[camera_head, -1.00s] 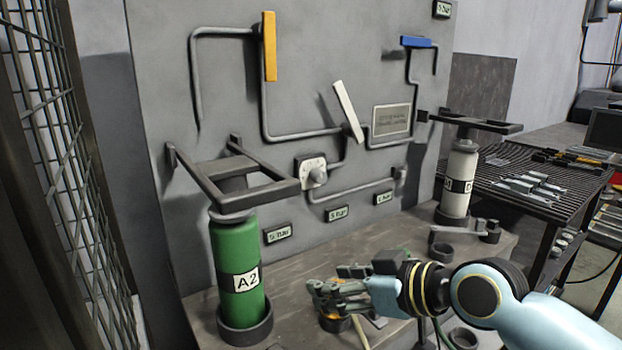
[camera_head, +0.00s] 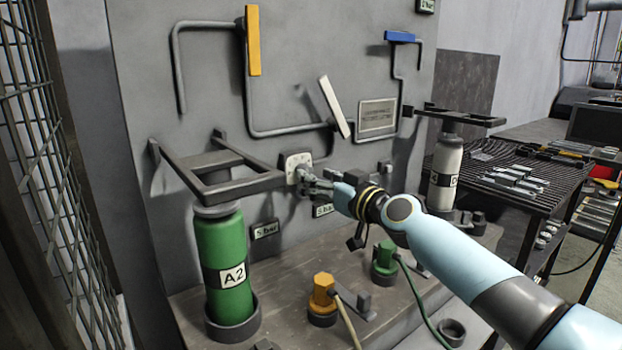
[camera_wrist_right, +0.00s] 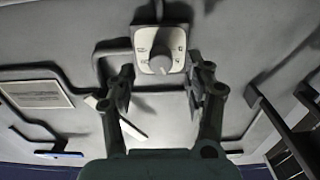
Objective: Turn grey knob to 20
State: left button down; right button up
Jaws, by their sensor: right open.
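The grey knob (camera_wrist_right: 160,63) sits on a pale dial plate (camera_wrist_right: 158,42) on the grey panel. In the head view the dial plate (camera_head: 297,164) shows, and the knob is largely hidden by my right gripper (camera_head: 308,182). In the right wrist view my right gripper (camera_wrist_right: 160,85) is open, one finger on each side below the knob, with a gap between fingers and knob. The dial's numbers are too small to read. My left gripper is in neither view.
A green cylinder (camera_head: 223,255) marked A2 stands under a dark bracket (camera_head: 235,185) just left of the dial. Yellow (camera_head: 253,42), white (camera_head: 334,106) and blue (camera_head: 400,37) levers are on the pipes.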

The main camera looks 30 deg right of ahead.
jog(key=w, duration=0.2)
jog(key=shift+w+a, duration=0.2)
jog(key=shift+w, duration=0.2)
grip_shut()
